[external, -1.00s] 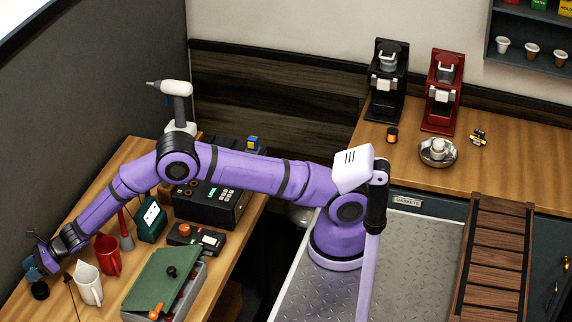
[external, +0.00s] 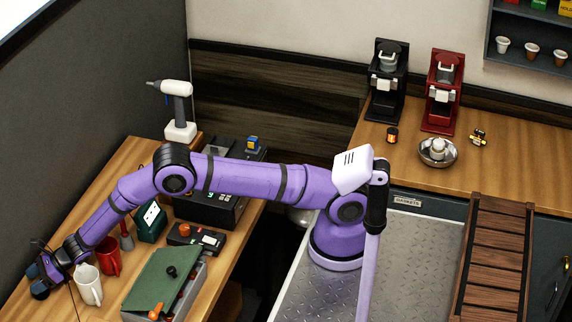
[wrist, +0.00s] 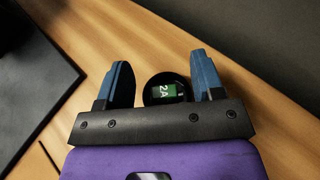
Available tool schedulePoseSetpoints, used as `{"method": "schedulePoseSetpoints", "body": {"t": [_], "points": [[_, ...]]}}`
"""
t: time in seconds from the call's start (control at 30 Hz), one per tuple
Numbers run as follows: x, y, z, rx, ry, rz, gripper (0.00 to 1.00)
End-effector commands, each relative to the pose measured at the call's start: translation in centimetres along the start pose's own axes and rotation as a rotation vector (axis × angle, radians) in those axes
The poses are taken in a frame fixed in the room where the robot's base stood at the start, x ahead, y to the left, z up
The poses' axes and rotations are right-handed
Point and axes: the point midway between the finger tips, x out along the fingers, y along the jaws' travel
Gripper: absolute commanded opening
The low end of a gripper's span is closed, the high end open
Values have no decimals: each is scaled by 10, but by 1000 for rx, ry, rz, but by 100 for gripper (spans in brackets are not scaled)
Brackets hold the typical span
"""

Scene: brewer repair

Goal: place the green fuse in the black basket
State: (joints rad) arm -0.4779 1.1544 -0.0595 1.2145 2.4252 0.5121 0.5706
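The fuse with a green label reading "2A" (wrist: 166,90) has a round black body and is on the wooden table in the wrist view. It sits between the two blue fingers of my gripper (wrist: 164,85), with a visible gap to the left finger and a small one to the right. My gripper is open. In the external view my gripper (external: 46,276) is low at the left end of the table, and I cannot make out the fuse there. I cannot identify a black basket in either view.
A white pitcher (external: 88,286) and a red pitcher (external: 108,258) stand close right of my gripper. A toolbox with a green lid (external: 160,278) is farther right. A flat dark object (wrist: 35,75) lies left in the wrist view. A grey wall (external: 90,110) borders the table.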

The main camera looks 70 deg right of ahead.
Motion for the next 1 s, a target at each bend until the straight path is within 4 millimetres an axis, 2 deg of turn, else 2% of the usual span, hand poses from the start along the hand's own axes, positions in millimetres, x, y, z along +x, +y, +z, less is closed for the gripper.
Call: {"method": "schedulePoseSetpoints", "body": {"t": [0.67,1.0], "points": [[-1,0,2,0,-1,0,71],[-16,-1,39,0,-1,-1,71]]}}
